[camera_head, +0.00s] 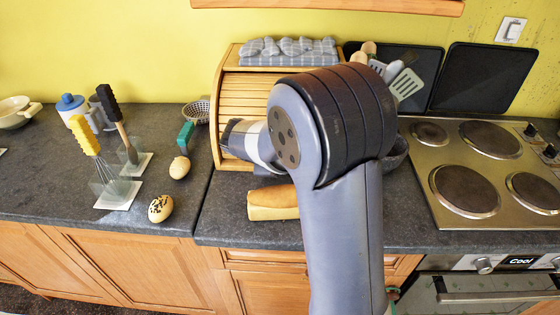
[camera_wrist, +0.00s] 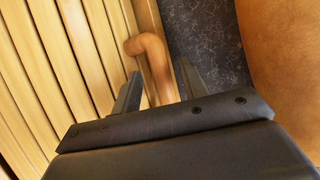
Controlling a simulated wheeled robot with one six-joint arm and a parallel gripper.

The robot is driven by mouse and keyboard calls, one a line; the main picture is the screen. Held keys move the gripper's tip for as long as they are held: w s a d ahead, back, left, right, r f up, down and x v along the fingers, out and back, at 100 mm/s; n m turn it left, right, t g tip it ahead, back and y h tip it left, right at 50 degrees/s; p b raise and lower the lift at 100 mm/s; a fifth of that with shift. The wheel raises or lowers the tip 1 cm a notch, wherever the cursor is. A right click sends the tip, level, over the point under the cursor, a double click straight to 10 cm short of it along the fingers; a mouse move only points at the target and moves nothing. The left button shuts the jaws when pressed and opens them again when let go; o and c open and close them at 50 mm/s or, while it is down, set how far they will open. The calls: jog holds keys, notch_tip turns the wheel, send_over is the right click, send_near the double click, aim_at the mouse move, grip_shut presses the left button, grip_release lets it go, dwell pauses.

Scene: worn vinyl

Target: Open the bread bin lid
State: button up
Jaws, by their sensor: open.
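The wooden bread bin (camera_head: 222,130) stands against the back wall. Its slatted roll lid (camera_head: 250,95) is down over the front, partly hidden by my arm. In the wrist view, the lid slats (camera_wrist: 60,60) run down the left side, and a rounded wooden handle (camera_wrist: 150,47) sticks out near the lid's lower edge. My gripper (camera_wrist: 160,72) is open, with one finger on each side of the handle. I cannot tell whether either finger touches it. In the head view my arm hides the fingers and handle.
A bread loaf (camera_head: 272,203) lies on the dark worktop (camera_head: 235,222) in front of the bin. A patterned cloth (camera_head: 288,48) lies on top of the bin. Utensils stand left, and a hob (camera_head: 480,170) is at right.

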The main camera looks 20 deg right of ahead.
grip_shut()
dwell(0.5)
